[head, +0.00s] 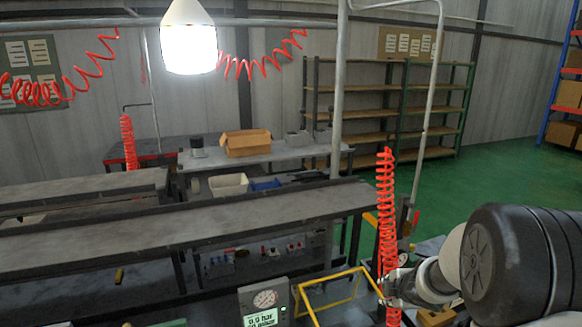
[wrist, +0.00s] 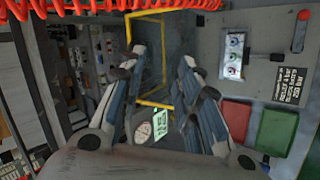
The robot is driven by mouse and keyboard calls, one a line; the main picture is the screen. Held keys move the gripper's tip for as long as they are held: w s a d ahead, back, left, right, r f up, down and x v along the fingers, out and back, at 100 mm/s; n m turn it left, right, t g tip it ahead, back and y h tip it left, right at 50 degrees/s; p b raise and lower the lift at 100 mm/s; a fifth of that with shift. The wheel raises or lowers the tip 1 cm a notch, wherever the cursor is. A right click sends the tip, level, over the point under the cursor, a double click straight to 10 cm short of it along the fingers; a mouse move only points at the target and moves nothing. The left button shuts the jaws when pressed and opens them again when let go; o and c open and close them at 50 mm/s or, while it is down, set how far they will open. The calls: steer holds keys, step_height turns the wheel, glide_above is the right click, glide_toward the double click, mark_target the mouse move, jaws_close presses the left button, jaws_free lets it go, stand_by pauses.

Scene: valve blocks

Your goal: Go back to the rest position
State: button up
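My gripper (wrist: 163,58) is open in the wrist view, its two blue-grey fingers spread apart with nothing held between them. Through the gap I see part of a yellow frame (wrist: 150,103), a round gauge and a lit green display (wrist: 160,124), all beyond the fingers. In the head view my arm comes in from the right edge, its black and grey links at the lower right. The gripper end there is small and partly lost against the red coiled hose, so its fingers are not clear.
In the head view a red coiled hose (head: 386,215) hangs near my arm. A gauge box (head: 264,302) and yellow frame (head: 335,293) stand at the lower middle. Long grey benches (head: 180,228) fill the left. In the wrist view, red (wrist: 236,119) and green (wrist: 276,131) patches lie right.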

steer(key=s+d+r+m+h+b, duration=0.1)
steer(key=s+r+m+h+b, duration=0.1)
steer(key=s+r+m+b, duration=0.4)
steer(key=s+a+f+m+g+b, duration=0.1)
steer(key=s+a+m+b, duration=0.15)
steer(key=s, duration=0.35)
steer(key=s+a+f+m+b, duration=0.1)
steer(key=s+m+b, duration=0.15)
steer(key=s, duration=0.35)
steer(key=s+a+f+m+g+b, duration=0.1)
steer(key=s+f+m+b, duration=0.15)
steer(key=s, duration=0.35)
steer(key=s+a+f+m+y+b, duration=0.1)
steer(key=s+a+f+m+b, duration=0.1)
steer(key=s, duration=0.5)
steer(key=s+a+f+m+g+y+b, duration=0.1)
steer(key=s+a+f+m+b, duration=0.1)
steer(key=s+a, duration=0.4)
step_height(320, 180, down, 2)
steer(key=shift+s+a+f+g+b, duration=0.2)
steer(key=shift+s+g+b, duration=0.15)
steer(key=shift+b, duration=0.45)
